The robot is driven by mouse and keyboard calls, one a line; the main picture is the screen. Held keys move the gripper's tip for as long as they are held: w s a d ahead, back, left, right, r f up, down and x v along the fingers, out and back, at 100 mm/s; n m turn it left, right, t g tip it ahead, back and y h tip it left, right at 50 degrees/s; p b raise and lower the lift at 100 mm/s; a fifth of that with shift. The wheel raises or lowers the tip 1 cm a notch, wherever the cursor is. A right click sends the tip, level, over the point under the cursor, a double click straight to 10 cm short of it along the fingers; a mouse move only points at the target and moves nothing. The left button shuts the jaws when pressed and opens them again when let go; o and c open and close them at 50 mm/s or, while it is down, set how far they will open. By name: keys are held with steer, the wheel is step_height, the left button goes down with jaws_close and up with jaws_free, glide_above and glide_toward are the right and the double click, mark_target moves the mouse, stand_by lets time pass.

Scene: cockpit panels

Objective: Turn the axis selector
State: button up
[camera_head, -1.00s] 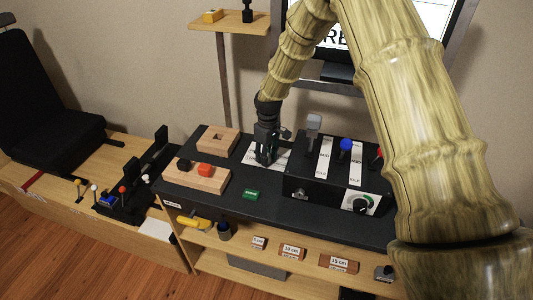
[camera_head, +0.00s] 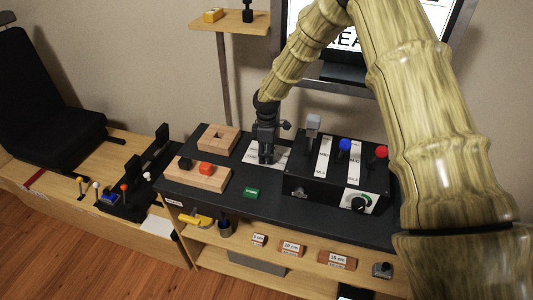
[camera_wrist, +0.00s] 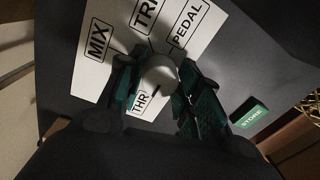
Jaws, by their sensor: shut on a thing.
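The axis selector is a grey round knob (camera_wrist: 160,72) on a white label plate (camera_wrist: 92,75) in the wrist view. The plate reads MIX, TRI (cut off), PEDAL and THR. My gripper (camera_wrist: 158,88) is shut on the knob, with one finger on each side of it. In the head view my gripper (camera_head: 267,158) points down at the white plate (camera_head: 250,151) on the black console (camera_head: 220,208); the knob is hidden there behind the fingers. The knob's pointer direction is hard to tell.
A black lever box (camera_head: 300,190) with grey, blue and red levers stands just right of my gripper. Wooden blocks (camera_head: 215,178) with black and red pieces lie to the left. A green STORE block (camera_head: 251,193) is in front.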

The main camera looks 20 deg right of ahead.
mark_target(267, 153)
stand_by(0.4)
steer(key=o, duration=1)
steer(key=shift+o, duration=0.2)
step_height(267, 153, up, 12)
steer(key=shift+w+d, duration=0.15)
steer(key=shift+w, duration=0.1)
